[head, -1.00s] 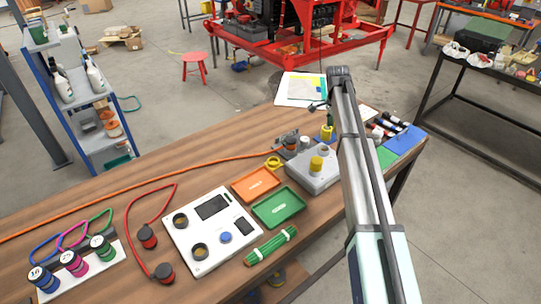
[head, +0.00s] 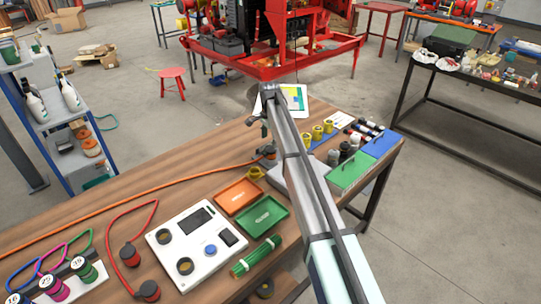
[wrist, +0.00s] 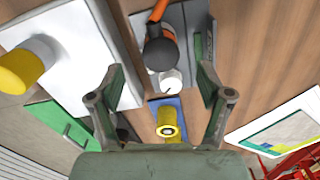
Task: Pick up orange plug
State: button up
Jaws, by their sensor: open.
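The orange plug has a dark body and an orange end on an orange cable. In the wrist view the plug (wrist: 160,48) sits at a grey metal plate, with a small white round part just below it. In the head view the plug (head: 268,153) is at the cable's end on the bench, partly hidden by my arm. My gripper (wrist: 160,76) is open and empty. Its fingers stand on either side of the plug's line, with the plug apart from both. In the head view my gripper (head: 264,124) shows small and dark above the plug.
A grey box (head: 277,178) with a yellow cylinder (wrist: 24,66) stands close on the left in the wrist view. A yellow fitting (wrist: 167,121) on a blue plate lies near the fingers. Orange (head: 238,196) and green trays (head: 262,217) lie in front. The orange cable (head: 130,195) runs left.

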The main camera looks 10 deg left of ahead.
aim_at(271, 149)
jog(key=shift+w+d+f+p, duration=0.15)
jog(key=shift+f+p, duration=0.55)
jog(key=shift+f, duration=1.05)
jog(key=shift+w+d+f+p, duration=0.1)
jog(key=shift+f+p, duration=0.55)
jog(key=shift+f, duration=1.1)
jog(key=c, duration=1.4)
